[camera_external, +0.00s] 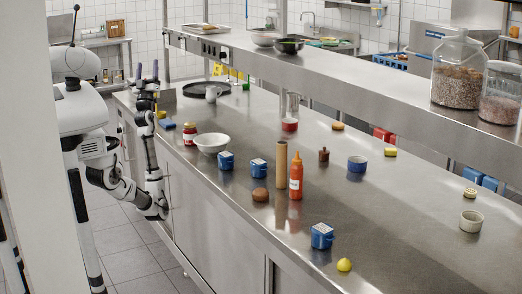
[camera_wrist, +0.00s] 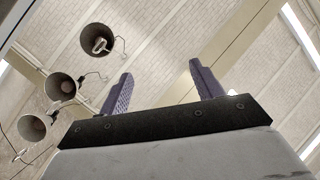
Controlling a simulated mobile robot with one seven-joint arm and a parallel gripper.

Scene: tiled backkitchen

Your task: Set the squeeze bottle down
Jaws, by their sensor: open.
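An orange-red squeeze bottle (camera_external: 296,177) stands upright on the steel counter (camera_external: 220,255), right beside a tan cylinder (camera_external: 281,165). My gripper (camera_external: 147,72) is at the left end of the counter, raised with its fingers pointing up, far from the bottle. In the wrist view, its two purple fingers (camera_wrist: 160,92) are spread apart with nothing between them. The wrist view faces the ceiling, so the bottle does not show there.
Blue containers (camera_external: 322,236), a white bowl (camera_external: 211,143), a red-lidded jar (camera_external: 189,133), a brown round item (camera_external: 260,195) and a lemon (camera_external: 344,265) stand on the counter. A raised steel shelf (camera_external: 330,70) runs along its back. The counter's front right has free room.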

